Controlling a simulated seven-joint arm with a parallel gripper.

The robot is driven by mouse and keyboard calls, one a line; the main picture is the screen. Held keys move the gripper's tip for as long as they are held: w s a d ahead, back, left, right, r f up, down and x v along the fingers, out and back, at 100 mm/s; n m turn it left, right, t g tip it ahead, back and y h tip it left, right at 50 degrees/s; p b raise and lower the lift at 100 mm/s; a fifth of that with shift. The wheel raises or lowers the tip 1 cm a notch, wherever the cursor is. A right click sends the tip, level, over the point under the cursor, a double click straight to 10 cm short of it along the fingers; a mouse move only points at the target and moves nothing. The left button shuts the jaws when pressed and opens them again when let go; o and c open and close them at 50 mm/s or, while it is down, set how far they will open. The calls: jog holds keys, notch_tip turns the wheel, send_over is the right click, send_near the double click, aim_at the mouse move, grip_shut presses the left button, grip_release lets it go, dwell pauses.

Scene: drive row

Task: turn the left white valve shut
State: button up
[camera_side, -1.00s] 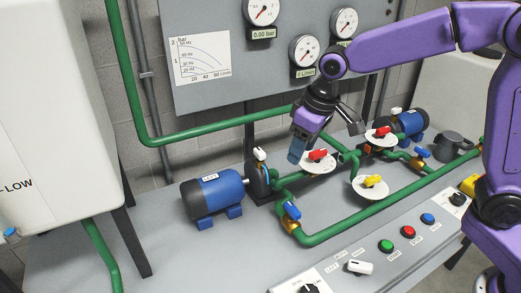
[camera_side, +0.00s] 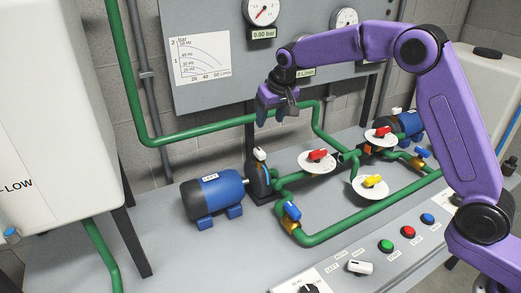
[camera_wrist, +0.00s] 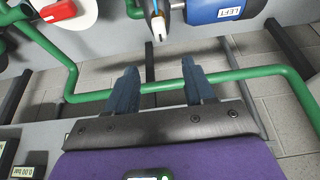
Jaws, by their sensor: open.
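The left white valve (camera_side: 260,154) is a small white handle on top of the dark pump head beside the blue motor labelled LEFT (camera_side: 212,195). In the wrist view the white handle (camera_wrist: 158,27) shows at the top middle, beyond my fingertips. My gripper (camera_side: 275,112) hangs in the air above and behind the valve, in front of the grey panel. Its two blue-grey fingers (camera_wrist: 161,82) are apart with nothing between them, and they do not touch the valve.
A red-handled valve (camera_side: 317,155) on a white disc stands to the right, with a yellow-handled one (camera_side: 373,181) nearer the front. Green pipe (camera_side: 215,130) runs along the back close to my gripper. A white tank (camera_side: 50,110) stands at left.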

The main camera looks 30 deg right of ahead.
aim_at(260, 151)
jog(key=x, duration=1.6)
jog(key=shift+s, duration=0.15)
grip_shut()
